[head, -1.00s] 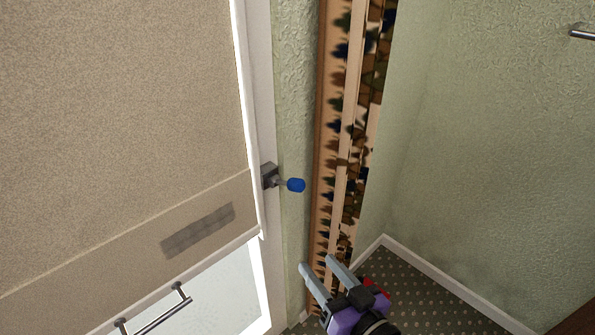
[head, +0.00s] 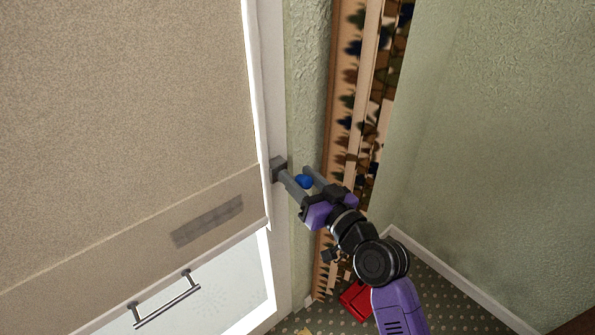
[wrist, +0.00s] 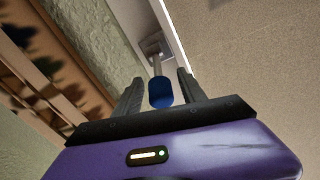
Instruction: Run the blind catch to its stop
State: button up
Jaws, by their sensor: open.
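The blind catch is a blue-tipped lever (head: 304,181) on a small grey mount (head: 279,166) fixed to the white window frame. In the wrist view its blue tip (wrist: 161,93) and grey stem point out towards my gripper. My gripper (head: 295,173) is open, with one finger on each side of the blue tip. The wrist view shows a gap between the tip and both fingers (wrist: 160,76). The beige blind (head: 140,100) hangs over the upper window, its lower edge slanting across the picture. One finger hides part of the stem in the head view.
A metal bar handle (head: 166,300) is at the lower window. A patterned wooden panel (head: 345,130) stands close right of the catch. A red object (head: 357,301) is on the dotted carpet. The green wall (head: 500,140) at right is bare.

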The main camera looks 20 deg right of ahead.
jog(key=shift+w+a, duration=0.15)
jog(key=shift+w, duration=0.4)
grip_shut()
jog(key=shift+r, duration=0.1)
